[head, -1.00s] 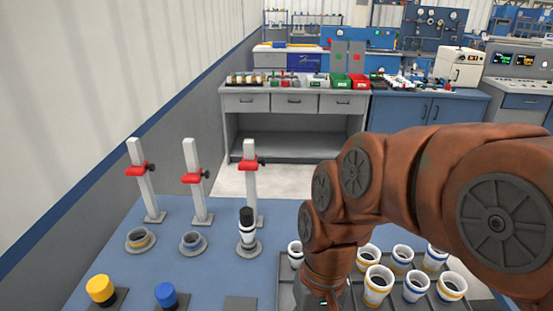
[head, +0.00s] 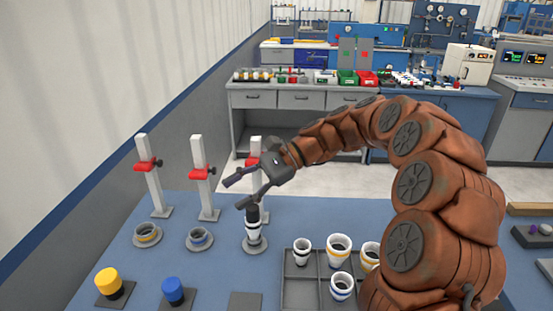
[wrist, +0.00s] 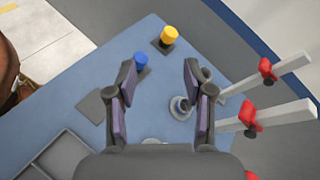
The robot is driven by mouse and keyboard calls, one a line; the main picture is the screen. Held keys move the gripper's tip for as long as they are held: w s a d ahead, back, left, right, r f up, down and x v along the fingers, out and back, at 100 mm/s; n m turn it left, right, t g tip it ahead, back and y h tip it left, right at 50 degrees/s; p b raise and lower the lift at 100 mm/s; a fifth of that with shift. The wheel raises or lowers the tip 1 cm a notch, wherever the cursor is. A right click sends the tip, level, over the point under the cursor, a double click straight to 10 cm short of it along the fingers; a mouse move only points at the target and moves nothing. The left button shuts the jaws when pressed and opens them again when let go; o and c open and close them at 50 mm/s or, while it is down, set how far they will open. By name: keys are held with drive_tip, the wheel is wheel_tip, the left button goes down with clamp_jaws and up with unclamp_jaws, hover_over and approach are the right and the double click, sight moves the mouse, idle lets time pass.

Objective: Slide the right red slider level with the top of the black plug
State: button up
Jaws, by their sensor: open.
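The right red slider (head: 251,162) sits high on the right grey post (head: 255,144), partly hidden behind my gripper in the head view. A red edge at the bottom of the wrist view looks like this slider (wrist: 251,175). The black plug (head: 252,216) stands upright in a white cup (head: 253,233) in front of that post, and its top appears well below the slider. My gripper (head: 236,192) is open and empty, pointing left, its fingers near the slider and above the plug in the head view. The fingers also show apart in the wrist view (wrist: 158,88).
Left (head: 146,169) and middle (head: 201,173) red sliders sit on neighbouring posts. Yellow (head: 107,281) and blue (head: 172,290) plugs stand at the front left. A grey tray (head: 293,293) with several cups is at right. The tabletop left of the tray is partly clear.

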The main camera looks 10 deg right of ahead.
drive_tip(key=w+d+f+m+t+y, duration=0.25)
drive_tip(key=w+d+m+t, duration=0.2)
drive_tip(key=w+d, duration=0.55)
drive_tip(key=w+d+f+m+t+y, duration=0.2)
drive_tip(key=w+d+f+m+t, duration=0.15)
drive_tip(key=w+d+m, duration=0.55)
drive_tip(key=a+n, duration=0.1)
drive_tip(key=w+a+n+p, duration=0.1)
drive_tip(key=a, duration=0.1)
drive_tip(key=a+n+p, duration=0.1)
drive_tip(key=a, duration=0.1)
drive_tip(key=shift+w+f+h, duration=0.15)
drive_tip(key=shift+w+h, duration=0.1)
drive_tip(key=shift+w, duration=0.15)
clamp_jaws()
